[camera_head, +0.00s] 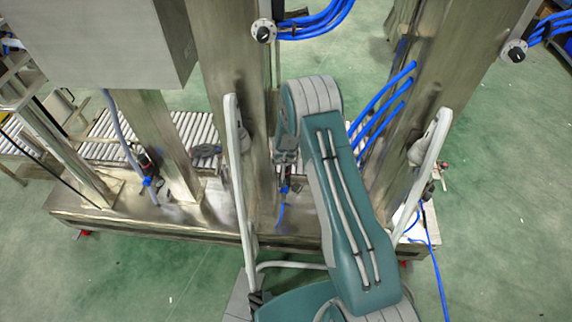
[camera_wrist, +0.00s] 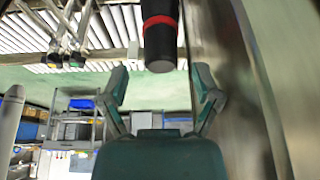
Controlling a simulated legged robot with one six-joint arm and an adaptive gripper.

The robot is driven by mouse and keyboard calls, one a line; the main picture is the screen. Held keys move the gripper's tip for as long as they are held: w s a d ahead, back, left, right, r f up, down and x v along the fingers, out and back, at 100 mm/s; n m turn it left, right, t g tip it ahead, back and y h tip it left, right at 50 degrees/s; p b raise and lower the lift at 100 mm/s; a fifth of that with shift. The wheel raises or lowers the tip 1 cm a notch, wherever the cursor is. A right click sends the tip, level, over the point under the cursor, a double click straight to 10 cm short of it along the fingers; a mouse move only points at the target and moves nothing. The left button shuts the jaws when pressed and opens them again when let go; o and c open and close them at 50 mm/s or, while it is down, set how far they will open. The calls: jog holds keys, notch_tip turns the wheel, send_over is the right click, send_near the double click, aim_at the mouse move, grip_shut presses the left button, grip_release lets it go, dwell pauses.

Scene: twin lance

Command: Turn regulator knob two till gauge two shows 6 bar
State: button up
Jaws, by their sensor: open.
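In the wrist view a black cylinder with a red band (camera_wrist: 160,40), which looks like a regulator knob, hangs at the top middle. Its end lies in line with the gap of my gripper (camera_wrist: 162,74), whose two fingers are spread apart and empty. I cannot tell how far beyond the fingertips it is, or its number. In the head view a similar black and red fitting (camera_head: 146,160) sits by the left steel column; another fitting (camera_head: 285,184) shows partly behind my arm. My gripper is mostly hidden there by my arm. No readable gauge shows.
A broad steel column (camera_wrist: 225,60) stands close right of my gripper. Black dials (camera_head: 263,31) and (camera_head: 516,51) sit on the machine's upper part, with blue hoses beside them. A roller conveyor (camera_head: 187,127) runs behind. Green floor is open at lower left.

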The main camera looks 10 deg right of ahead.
jog(key=d+v, duration=0.1)
jog(key=v, duration=0.7)
jog(key=shift+a+r, duration=0.45)
jog(key=shift+r, duration=0.1)
